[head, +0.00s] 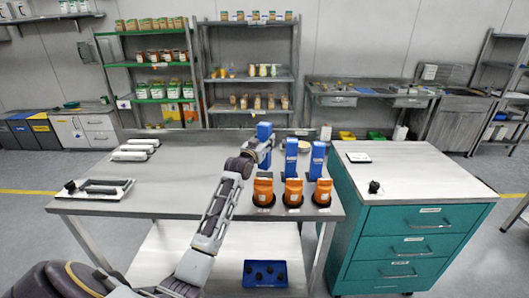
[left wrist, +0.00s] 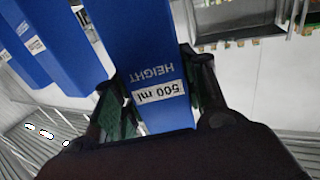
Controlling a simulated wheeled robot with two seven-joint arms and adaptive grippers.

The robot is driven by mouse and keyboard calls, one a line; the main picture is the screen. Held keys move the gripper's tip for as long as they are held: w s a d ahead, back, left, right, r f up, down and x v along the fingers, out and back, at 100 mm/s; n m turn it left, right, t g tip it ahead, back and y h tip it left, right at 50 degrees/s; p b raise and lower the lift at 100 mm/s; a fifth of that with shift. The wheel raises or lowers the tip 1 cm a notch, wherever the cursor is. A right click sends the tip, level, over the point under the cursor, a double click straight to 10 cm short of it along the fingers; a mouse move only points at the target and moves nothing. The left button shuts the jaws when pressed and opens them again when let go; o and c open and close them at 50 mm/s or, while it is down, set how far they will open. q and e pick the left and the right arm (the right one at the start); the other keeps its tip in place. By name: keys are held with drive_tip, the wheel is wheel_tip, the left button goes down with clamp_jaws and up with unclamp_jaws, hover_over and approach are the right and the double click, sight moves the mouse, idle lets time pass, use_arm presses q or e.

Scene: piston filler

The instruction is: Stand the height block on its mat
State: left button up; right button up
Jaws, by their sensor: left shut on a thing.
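My left gripper (head: 265,147) is shut on a blue height block (head: 264,131), above the back part of the steel table. In the left wrist view the block (left wrist: 150,55) fills the middle, between the two fingers (left wrist: 160,105); its label reads HEIGHT 500 ml, upside down. Two other blue blocks (head: 291,152) (head: 318,157) stand upright to the right of the gripper; they also show at the left of the wrist view (left wrist: 45,40). I cannot make out which surface is the block's mat. My right gripper is not in view.
Three orange pieces with black bases (head: 293,191) stand in a row at the table's front right. A tray (head: 95,188) and white cylinders (head: 130,155) are on the left. A teal drawer cabinet (head: 410,235) is on the right. The table's middle left is clear.

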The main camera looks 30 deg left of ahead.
use_arm(q)
drive_tip(key=shift+f, duration=2.45)
drive_tip(key=o, duration=1.2)
drive_tip(key=shift+f, duration=0.15)
drive_tip(key=shift+s, duration=0.1)
drive_tip(key=s, duration=0.4)
drive_tip(key=s+d, duration=0.1)
drive_tip(key=s, duration=0.2)
drive_tip(key=s+d, duration=0.1)
drive_tip(key=s, duration=0.3)
drive_tip(key=shift+s, duration=0.3)
drive_tip(key=shift+s, duration=0.1)
